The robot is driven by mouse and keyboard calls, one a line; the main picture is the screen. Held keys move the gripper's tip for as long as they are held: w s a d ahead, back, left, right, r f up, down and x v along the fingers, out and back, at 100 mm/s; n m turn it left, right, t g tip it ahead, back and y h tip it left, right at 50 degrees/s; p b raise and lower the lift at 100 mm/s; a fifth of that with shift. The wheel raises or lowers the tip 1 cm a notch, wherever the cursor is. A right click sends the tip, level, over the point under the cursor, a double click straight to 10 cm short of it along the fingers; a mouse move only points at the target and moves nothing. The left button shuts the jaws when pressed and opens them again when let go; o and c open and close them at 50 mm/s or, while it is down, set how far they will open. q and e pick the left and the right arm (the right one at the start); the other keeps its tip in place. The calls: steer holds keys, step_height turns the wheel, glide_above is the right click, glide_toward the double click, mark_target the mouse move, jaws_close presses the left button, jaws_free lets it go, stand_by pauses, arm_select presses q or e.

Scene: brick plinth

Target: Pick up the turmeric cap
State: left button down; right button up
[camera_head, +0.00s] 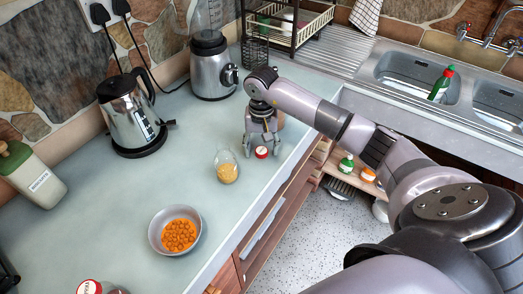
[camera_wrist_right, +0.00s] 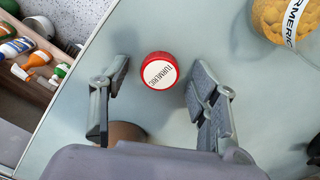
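The turmeric cap (camera_wrist_right: 159,72) is round and red with a white top labelled TURMERIC. It lies on the grey-green counter; in the head view it shows as a small red and white disc (camera_head: 261,152). My right gripper (camera_head: 262,146) points down over it. In the wrist view the right gripper (camera_wrist_right: 160,85) is open, with one finger on each side of the cap and a gap to both. The glass turmeric jar (camera_head: 226,167) with yellow contents stands left of the cap, and shows at the wrist view's upper right (camera_wrist_right: 285,18). My left gripper is not in view.
Another red-lidded jar (camera_head: 89,287) is at the bottom edge.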

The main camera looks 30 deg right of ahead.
steer(key=c, duration=0.7)
steer(key=shift+r, duration=0.1)
